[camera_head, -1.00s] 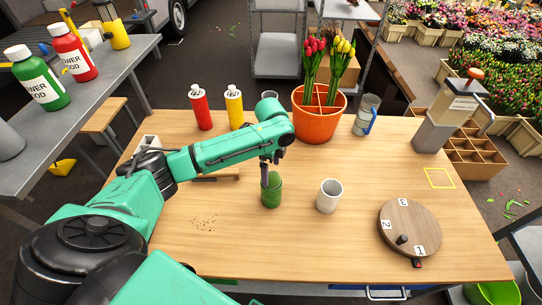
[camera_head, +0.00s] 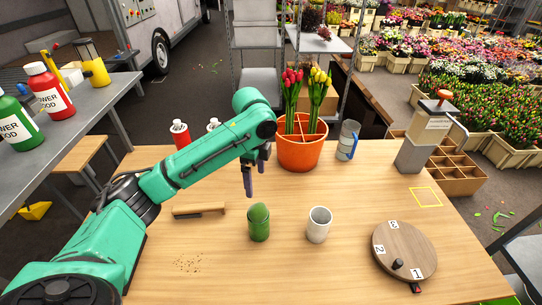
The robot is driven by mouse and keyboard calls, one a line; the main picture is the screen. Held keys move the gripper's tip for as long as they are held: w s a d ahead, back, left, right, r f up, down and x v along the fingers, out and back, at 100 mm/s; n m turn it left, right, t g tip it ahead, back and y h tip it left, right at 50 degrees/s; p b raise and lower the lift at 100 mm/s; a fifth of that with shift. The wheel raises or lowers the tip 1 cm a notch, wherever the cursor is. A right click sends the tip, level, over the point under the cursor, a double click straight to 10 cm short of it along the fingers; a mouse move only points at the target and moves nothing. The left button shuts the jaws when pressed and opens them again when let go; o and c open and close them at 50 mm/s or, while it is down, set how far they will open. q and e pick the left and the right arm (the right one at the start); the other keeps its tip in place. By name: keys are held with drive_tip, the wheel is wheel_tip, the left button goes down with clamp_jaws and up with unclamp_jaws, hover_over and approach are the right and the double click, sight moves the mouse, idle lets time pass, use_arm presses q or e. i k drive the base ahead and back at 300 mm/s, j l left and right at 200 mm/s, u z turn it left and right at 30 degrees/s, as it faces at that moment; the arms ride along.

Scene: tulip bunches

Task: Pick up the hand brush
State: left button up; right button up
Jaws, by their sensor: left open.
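The hand brush (camera_head: 198,210) lies on the wooden table, left of the middle, with a light wooden body and a dark strip along its lower side. My left gripper (camera_head: 248,185) hangs fingers down from the green arm, to the right of the brush and above the table, apart from it. It is open and no object shows in it. The gap between its fingers is hard to see from this side. My right gripper is out of view.
A green cup-like object (camera_head: 259,223) and a white cup (camera_head: 318,225) stand right of the brush. Dark crumbs (camera_head: 188,263) lie in front of it. An orange pot (camera_head: 299,152) of tulips stands behind, and a round numbered board (camera_head: 404,250) lies at right.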

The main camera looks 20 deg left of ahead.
sight(192, 211)
drive_tip(key=k, duration=1.5)
